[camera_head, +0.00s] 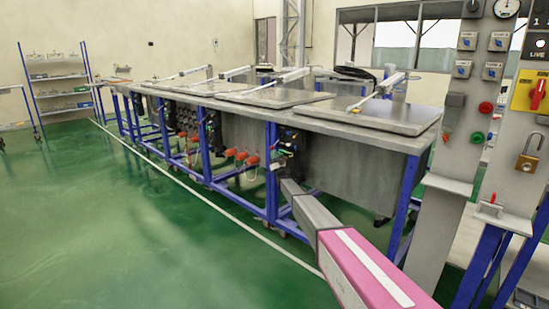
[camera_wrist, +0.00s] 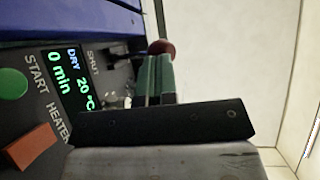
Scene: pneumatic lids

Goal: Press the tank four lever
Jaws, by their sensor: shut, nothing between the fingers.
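In the wrist view, my gripper (camera_wrist: 158,65) is shut and empty, its green fingers side by side. A dark red lever knob (camera_wrist: 161,46) shows just beyond the fingertips; I cannot tell whether they touch it. The lever's shaft is mostly hidden. Beside it is a dark control panel (camera_wrist: 45,120) with a display (camera_wrist: 75,80) reading DRY, 20 °C and 0 min, and a SHUT marking. In the head view, my arm reaches to the near tank's control box (camera_head: 290,140); my gripper is not clear there. No tank number is readable.
The panel has a green START button (camera_wrist: 12,84) and an orange HEATER switch (camera_wrist: 30,147). The row of tanks has flat grey lids (camera_head: 375,113), which look lowered, and blue legs (camera_head: 271,175). A switch post (camera_head: 455,130) stands right. Green floor (camera_head: 120,230) is clear at left.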

